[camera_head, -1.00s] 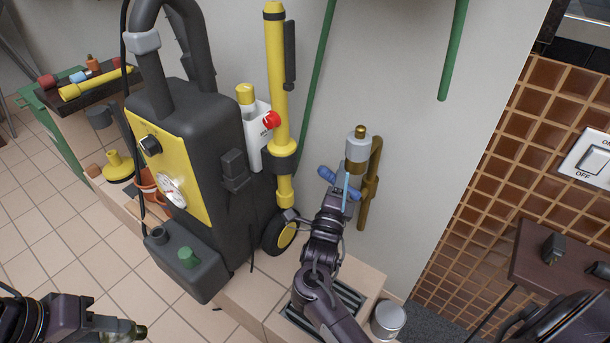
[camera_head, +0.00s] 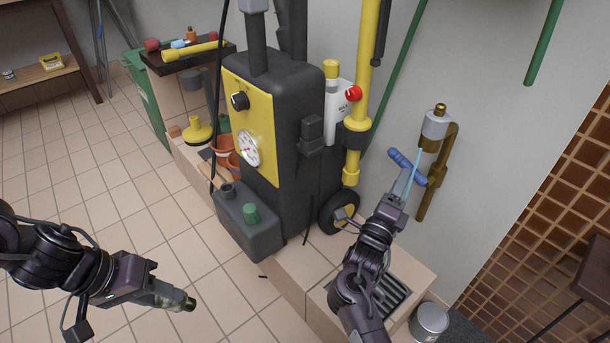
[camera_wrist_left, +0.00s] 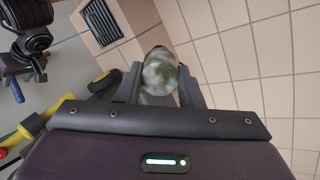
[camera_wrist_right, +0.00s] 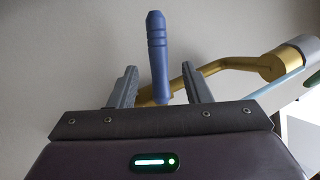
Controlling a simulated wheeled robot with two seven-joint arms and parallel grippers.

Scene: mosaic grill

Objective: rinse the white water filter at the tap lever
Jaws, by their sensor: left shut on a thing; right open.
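The white water filter (camera_wrist_left: 160,72) is a pale cylinder mottled with green. My left gripper (camera_head: 160,291) is shut on it, over the floor at the lower left, far from the tap. The filter's dark end (camera_head: 189,304) sticks out past the fingers. The tap lever (camera_head: 407,167) is blue, below the grey-and-brass tap (camera_head: 436,124) on the wall; it also shows in the right wrist view (camera_wrist_right: 157,50). My right gripper (camera_head: 404,185) is open at the lever, whose lower end shows between the fingers (camera_wrist_right: 160,85). A thin pale-blue streak, apparently water, hangs from the tap.
A grated drain (camera_head: 391,294) lies in the tiled ledge (camera_head: 283,262) below the tap, beside a metal bucket (camera_head: 429,321). A big black-and-yellow machine (camera_head: 275,140) stands on the ledge between my left gripper and the wall. The tiled floor (camera_head: 110,190) at left is clear.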

